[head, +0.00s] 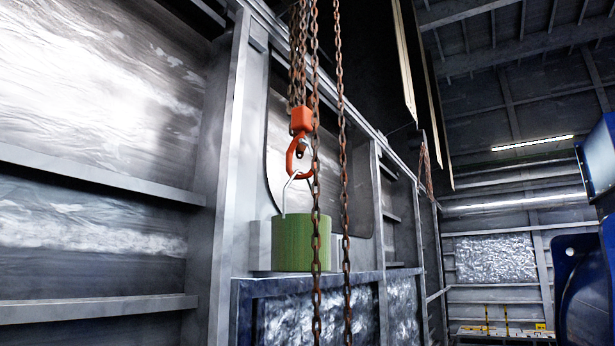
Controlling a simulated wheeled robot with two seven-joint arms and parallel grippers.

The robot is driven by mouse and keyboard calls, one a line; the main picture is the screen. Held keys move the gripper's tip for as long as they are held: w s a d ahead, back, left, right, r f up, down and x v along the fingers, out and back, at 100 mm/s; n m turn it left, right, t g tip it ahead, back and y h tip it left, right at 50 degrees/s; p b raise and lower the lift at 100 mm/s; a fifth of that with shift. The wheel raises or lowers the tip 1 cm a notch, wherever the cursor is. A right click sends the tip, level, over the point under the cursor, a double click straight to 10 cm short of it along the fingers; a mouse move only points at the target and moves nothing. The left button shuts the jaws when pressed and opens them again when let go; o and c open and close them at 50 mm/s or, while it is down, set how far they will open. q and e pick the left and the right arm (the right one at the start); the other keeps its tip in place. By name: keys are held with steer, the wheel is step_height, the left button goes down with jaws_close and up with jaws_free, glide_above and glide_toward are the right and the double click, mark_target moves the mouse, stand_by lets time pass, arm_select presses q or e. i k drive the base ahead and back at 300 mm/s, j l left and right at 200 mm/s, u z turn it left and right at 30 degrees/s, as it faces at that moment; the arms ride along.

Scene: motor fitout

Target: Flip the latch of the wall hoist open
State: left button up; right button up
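The wall hoist hangs on rusty chains (316,190) in the middle of the head view. Its orange-red hook block (301,121) ends in an orange hook (297,158). A small grey piece, perhaps the latch, shows near the mouth of the hook (302,147); it is too small to tell whether it is open or shut. A bent light wire handle (287,190) runs from the hook down to a green cylinder (292,243). A chain partly covers the hook and the cylinder. Neither of my grippers is in view.
Behind the cylinder is a grey ledge (262,270) above a blue-framed panel (300,314). A metal wall with ribs (100,175) fills the left. A large blue object (580,285) stands at the right edge. A low bench (500,333) is far back right.

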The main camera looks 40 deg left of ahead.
mark_target(306, 142)
steer(key=u, duration=0.75)
